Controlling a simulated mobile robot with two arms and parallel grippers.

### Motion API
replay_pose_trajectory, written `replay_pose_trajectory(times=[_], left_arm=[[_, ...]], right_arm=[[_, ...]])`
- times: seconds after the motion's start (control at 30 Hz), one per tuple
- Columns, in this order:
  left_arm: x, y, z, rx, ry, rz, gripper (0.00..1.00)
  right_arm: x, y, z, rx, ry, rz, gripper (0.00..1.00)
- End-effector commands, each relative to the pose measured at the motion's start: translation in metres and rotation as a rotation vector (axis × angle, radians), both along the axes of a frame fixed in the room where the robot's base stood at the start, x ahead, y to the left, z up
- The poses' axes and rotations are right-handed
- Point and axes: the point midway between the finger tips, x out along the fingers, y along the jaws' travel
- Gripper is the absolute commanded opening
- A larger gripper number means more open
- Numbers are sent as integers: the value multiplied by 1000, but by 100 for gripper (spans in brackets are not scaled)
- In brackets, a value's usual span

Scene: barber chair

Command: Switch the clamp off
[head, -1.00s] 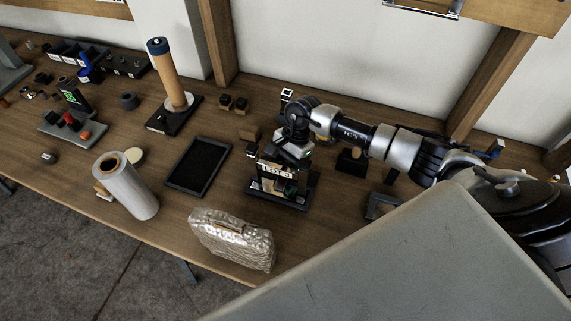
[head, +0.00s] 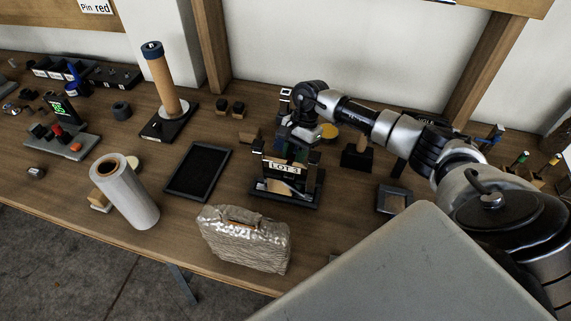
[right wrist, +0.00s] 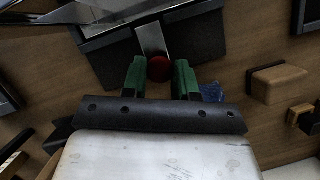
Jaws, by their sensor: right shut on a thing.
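The clamp shows in the right wrist view as a metal lever (right wrist: 151,38) with a round red knob (right wrist: 159,68), in front of a dark block. My right gripper (right wrist: 160,79) has its green fingers on both sides of the knob and is shut on it. In the head view my right gripper (head: 291,146) is at the back of a dark stand (head: 286,200) with a "LOT 3" label (head: 284,168). The gripper and label hide the knob there. My left gripper is not in view.
A black tray (head: 198,171) and a shiny silvery case (head: 245,240) lie near the stand. A white roll (head: 126,192) and a tall post on a black base (head: 166,82) stand to the left. Small wooden blocks (head: 230,107) lie behind. The bench front between roll and case is fairly clear.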

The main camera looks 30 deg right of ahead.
Motion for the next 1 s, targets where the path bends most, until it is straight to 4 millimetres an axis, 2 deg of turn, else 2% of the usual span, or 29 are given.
replay_pose_trajectory(times=[0.2,0.23,0.4,0.77,1.0], left_arm=[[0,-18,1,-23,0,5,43],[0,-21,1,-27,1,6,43],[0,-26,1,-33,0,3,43],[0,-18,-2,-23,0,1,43],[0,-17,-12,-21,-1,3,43]], right_arm=[[2,0,3,3,-9,-4,0],[2,-1,3,2,-10,-4,31],[2,0,3,2,-7,-3,55],[3,-2,8,2,-7,-3,55],[9,-19,47,0,-10,-3,55]])
